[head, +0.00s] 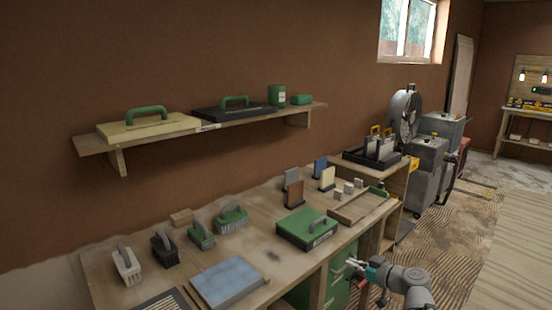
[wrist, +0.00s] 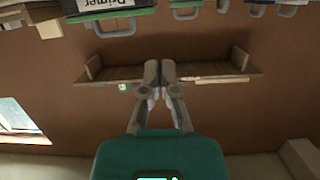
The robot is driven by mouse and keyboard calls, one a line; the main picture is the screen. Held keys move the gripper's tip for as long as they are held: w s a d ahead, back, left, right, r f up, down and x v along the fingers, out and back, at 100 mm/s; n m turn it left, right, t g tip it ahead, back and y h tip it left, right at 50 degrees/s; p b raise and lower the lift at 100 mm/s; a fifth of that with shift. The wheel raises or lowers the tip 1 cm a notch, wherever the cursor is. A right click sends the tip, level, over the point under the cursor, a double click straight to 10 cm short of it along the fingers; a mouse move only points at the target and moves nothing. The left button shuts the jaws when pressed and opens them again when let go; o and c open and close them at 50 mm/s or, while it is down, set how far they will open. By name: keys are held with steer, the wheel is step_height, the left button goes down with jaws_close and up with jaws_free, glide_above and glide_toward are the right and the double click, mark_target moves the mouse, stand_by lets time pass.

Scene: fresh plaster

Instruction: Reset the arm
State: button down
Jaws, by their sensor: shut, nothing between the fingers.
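My gripper (head: 347,266) is in the lower right of the head view, in front of the workbench edge. It holds nothing. In the wrist view my gripper (wrist: 159,66) points up the picture with its grey fingers together and empty. The arm's wrist (head: 400,278) is bent beside the bench front. The fingers look apart from the bench in the head view, but the exact gap is hard to tell.
The workbench (head: 276,255) carries a green case (head: 307,228), a blue-grey slab (head: 228,281) and several handled brushes. A wall shelf (head: 90,144) holds trowels above it. Grey machines (head: 428,170) stand beyond the bench. Patterned floor (head: 440,235) is open at right.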

steer(key=s+a+f+m+g+h, duration=0.2)
steer(key=s+a+f+g+h, duration=0.1)
steer(key=s+a+f+g, duration=0.4)
steer(key=s+d+f+m+g+h, duration=0.2)
steer(key=s+f+m+g+h, duration=0.2)
steer(key=s+f+m+h, duration=0.25)
step_height(320, 180, up, 16)
steer(key=p, duration=1.7)
steer(key=shift+a+r+h, duration=0.15)
steer(key=shift+r+h, duration=0.05)
steer(key=shift+h, duration=0.25)
steer(key=shift+n, duration=0.25)
